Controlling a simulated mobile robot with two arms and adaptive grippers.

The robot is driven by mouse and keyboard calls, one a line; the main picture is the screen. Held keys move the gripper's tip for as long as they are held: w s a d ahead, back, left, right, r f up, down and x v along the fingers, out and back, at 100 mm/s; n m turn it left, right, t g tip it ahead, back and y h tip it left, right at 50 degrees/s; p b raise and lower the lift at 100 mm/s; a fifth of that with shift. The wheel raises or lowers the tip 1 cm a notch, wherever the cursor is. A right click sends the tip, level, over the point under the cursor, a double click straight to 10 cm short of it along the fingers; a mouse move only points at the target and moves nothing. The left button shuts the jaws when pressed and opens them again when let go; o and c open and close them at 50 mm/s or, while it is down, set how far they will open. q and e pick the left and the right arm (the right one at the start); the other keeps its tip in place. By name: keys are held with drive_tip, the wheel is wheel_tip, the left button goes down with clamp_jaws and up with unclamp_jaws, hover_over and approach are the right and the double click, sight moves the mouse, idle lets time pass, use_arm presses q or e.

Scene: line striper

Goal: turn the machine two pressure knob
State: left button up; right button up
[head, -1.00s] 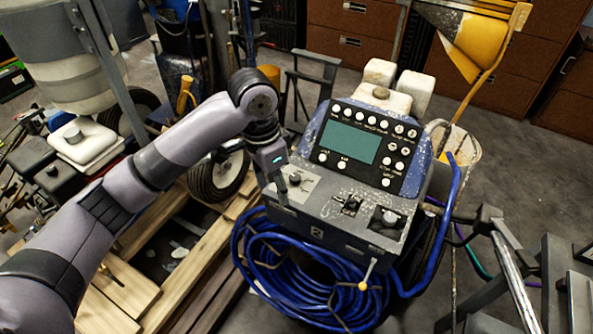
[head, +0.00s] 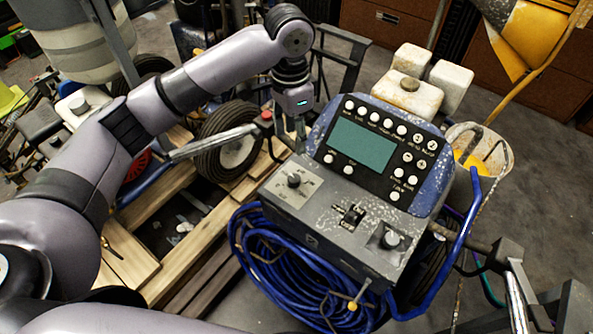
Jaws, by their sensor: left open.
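The line striper (head: 330,215) stands right of centre, with a grey control box. The pressure knob (head: 294,180), a small dark knob on a pale marked plate, sits at the left of the box's top. Its exact pointer angle is too small to read. My left gripper (head: 290,146) points down behind and above the knob, beside the left edge of the display panel. It is open, apart from the knob, and holds nothing. Its fingers are narrow and partly blurred into the background. My right gripper is out of view.
The display panel (head: 362,145) with several white buttons rises behind the knob. A switch (head: 350,215) and another knob (head: 390,239) lie to its right. A blue hose coil (head: 285,270) hangs in front. A wheel (head: 226,140) and wooden boards stand left.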

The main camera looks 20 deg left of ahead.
use_arm(q)
hover_over(294, 178)
wheel_tip(294, 178, down, 6)
drive_tip(key=shift+a+f, duration=0.1)
drive_tip(key=shift+a, duration=0.05)
wheel_tip(294, 178, down, 7)
drive_tip(key=shift+f, duration=0.55)
drive_tip(key=shift+c, duration=0.5)
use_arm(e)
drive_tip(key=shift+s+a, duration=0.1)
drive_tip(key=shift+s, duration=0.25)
use_arm(q)
clamp_jaws()
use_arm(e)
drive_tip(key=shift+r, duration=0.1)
